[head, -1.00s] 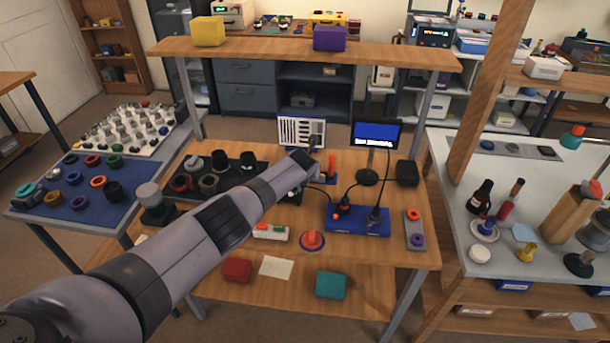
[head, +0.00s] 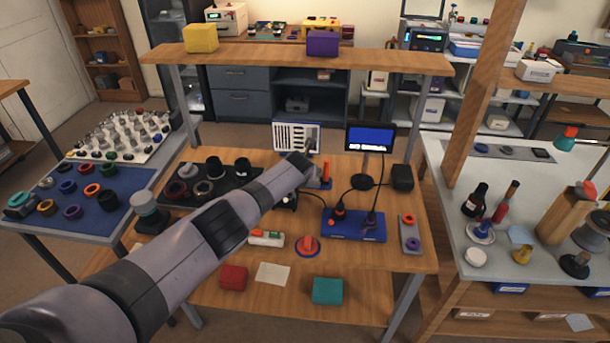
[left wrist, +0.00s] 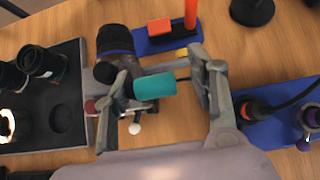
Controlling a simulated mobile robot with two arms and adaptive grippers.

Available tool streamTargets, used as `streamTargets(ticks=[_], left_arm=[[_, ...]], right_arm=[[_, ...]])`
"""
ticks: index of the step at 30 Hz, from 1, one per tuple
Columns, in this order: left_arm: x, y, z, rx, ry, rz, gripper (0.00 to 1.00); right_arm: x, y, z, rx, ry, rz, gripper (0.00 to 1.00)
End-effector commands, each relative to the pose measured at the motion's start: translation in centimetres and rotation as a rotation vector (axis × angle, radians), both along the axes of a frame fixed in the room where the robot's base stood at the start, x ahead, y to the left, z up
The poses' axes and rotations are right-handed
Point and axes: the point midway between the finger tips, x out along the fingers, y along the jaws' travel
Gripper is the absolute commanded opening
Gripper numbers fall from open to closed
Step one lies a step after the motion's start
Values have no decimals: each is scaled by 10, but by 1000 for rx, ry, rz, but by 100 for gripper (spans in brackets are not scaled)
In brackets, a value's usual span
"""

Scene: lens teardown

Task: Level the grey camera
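My left gripper (head: 311,150) reaches over the middle of the wooden bench and points away from me. In the left wrist view its two fingers (left wrist: 160,95) stand apart, on either side of a teal cylinder (left wrist: 155,86) with a black knob at its left end. A gap shows between the teal cylinder and the right finger; contact on the left side is unclear. A dark ribbed barrel (left wrist: 115,40), perhaps a lens, is just beyond the left finger. I cannot clearly make out the grey camera body; my gripper and arm cover this spot. My right gripper is not in view.
A red post (head: 326,171) on a blue base stands close by the gripper. A blue box (head: 353,225) with cables lies to the right, below a monitor (head: 371,138). A black tray (head: 230,178) with lens parts lies left. The overhead shelf (head: 290,57) spans the back.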

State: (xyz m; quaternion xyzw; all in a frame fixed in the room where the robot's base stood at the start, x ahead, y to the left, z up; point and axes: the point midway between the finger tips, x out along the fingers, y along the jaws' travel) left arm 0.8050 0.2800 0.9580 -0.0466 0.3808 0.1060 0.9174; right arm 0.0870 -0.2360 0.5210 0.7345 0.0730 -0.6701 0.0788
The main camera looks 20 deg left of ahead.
Motion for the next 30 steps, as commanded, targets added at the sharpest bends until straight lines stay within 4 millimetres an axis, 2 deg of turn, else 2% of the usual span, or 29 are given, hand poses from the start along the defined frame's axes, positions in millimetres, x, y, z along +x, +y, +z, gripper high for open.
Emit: streamTargets(ticks=[14,23,30], left_arm=[[-5,2,1,2,6,3,52],[-21,-2,16,4,4,1,52],[-39,-7,37,4,3,0,52]], right_arm=[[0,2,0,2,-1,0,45],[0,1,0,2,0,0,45],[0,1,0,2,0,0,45]])
